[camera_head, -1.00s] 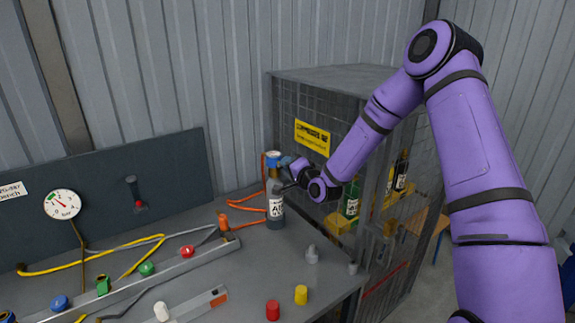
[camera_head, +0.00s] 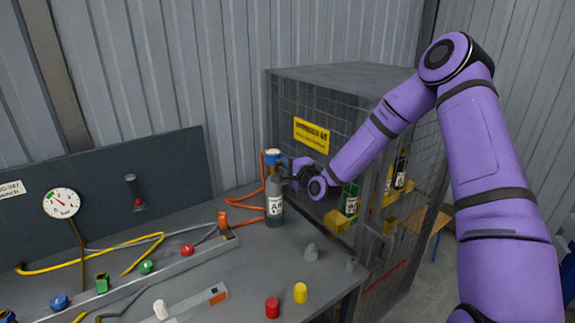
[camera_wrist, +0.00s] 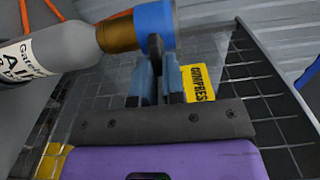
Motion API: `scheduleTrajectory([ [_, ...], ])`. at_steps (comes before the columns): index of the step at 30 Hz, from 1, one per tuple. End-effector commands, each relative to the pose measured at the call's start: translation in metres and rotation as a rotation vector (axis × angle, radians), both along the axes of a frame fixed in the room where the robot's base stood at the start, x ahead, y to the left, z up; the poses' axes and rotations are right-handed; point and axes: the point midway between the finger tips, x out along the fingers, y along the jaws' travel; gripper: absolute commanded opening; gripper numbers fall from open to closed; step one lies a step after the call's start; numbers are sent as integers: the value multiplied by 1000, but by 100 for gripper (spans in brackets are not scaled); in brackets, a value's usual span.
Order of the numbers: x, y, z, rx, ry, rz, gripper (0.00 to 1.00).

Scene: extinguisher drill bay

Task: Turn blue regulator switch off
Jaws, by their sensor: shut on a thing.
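The blue regulator (camera_head: 272,155) sits on top of a grey gas bottle (camera_head: 276,200) with a white label, standing upright at the back right of the bench. In the wrist view the regulator (camera_wrist: 155,22) is a blue cap on a brass neck, and the bottle (camera_wrist: 60,50) lies across the upper left. A short dark switch lever (camera_wrist: 155,48) sticks out of the regulator. My gripper (camera_head: 288,173) is at the regulator's right side. In the wrist view its fingers (camera_wrist: 157,76) are shut on the lever. The lever's on or off position cannot be told.
A mesh cage (camera_head: 330,95) with a yellow sign and bottles stands close to the right of the bottle. An orange hose (camera_head: 243,206) runs on its left. The bench (camera_head: 240,275) holds a valve rail, hoses, and red (camera_head: 272,308) and yellow (camera_head: 300,293) cylinders.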

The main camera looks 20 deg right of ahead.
Motion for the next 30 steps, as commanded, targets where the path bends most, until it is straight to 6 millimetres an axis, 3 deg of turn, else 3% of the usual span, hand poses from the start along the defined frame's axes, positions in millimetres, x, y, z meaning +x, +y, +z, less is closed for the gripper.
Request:
scheduleTrajectory([
  [5,0,0,0,0,1,1,0],
  [6,0,0,0,0,0,1,15],
  [9,0,0,0,0,0,1,36],
  [20,-4,-1,0,-1,0,0,36],
  [30,-56,-18,0,-1,2,0,36],
])
